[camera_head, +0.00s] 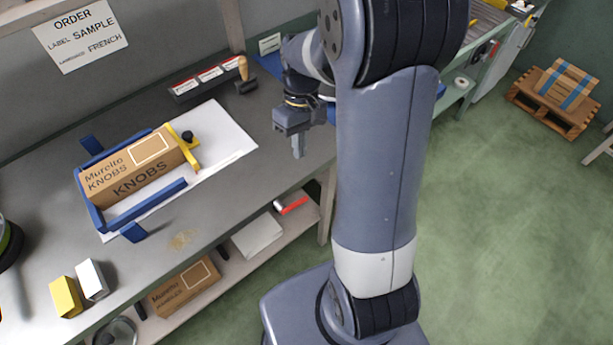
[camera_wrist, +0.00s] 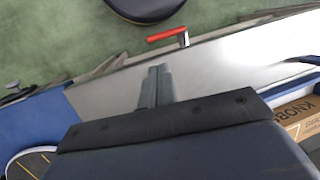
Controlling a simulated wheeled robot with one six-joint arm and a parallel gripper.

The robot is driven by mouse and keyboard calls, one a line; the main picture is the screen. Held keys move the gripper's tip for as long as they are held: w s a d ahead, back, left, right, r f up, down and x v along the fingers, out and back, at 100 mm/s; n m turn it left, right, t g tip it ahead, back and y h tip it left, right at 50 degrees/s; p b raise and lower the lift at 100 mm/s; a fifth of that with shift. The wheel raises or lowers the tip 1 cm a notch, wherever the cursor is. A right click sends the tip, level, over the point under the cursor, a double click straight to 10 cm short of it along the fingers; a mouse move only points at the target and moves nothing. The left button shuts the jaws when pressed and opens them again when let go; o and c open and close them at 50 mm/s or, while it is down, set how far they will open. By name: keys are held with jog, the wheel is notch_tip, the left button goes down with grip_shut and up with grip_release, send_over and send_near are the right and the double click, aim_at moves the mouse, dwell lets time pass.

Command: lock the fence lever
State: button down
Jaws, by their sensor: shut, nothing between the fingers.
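A blue fence (camera_head: 93,212) stands on a white sheet on the bench, around a cardboard box marked KNOBS (camera_head: 130,170). A yellow piece (camera_head: 193,160) with a black knob (camera_head: 187,136) is at the box's right end; it looks like the fence lever, but I cannot tell its lock position. My gripper (camera_head: 298,148) is above the bench, to the right of the yellow piece and apart from it. In the wrist view my gripper (camera_wrist: 158,78) has its fingers together and empty. The box's edge (camera_wrist: 300,118) shows at the right there; the lever is not clearly visible.
A stamp with a wooden handle (camera_head: 243,68) and a row of labelled blocks (camera_head: 208,77) stand at the back of the bench. Yellow (camera_head: 65,296) and white (camera_head: 92,280) blocks are at the front left. A red-handled tool (camera_head: 291,205) lies on the lower shelf.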

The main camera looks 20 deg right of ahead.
aim_at(299, 201)
dwell(0.3)
jog(key=p+x, duration=0.1)
jog(key=x, duration=1.3)
jog(key=shift+d+f+b, duration=0.15)
jog(key=shift+f+b, duration=0.25)
jog(key=shift+b, duration=0.2)
jog(key=shift+d+f+b, duration=0.2)
jog(key=shift+f+b, duration=1.25)
jog(key=shift+b, duration=0.65)
jog(key=shift+f, duration=0.1)
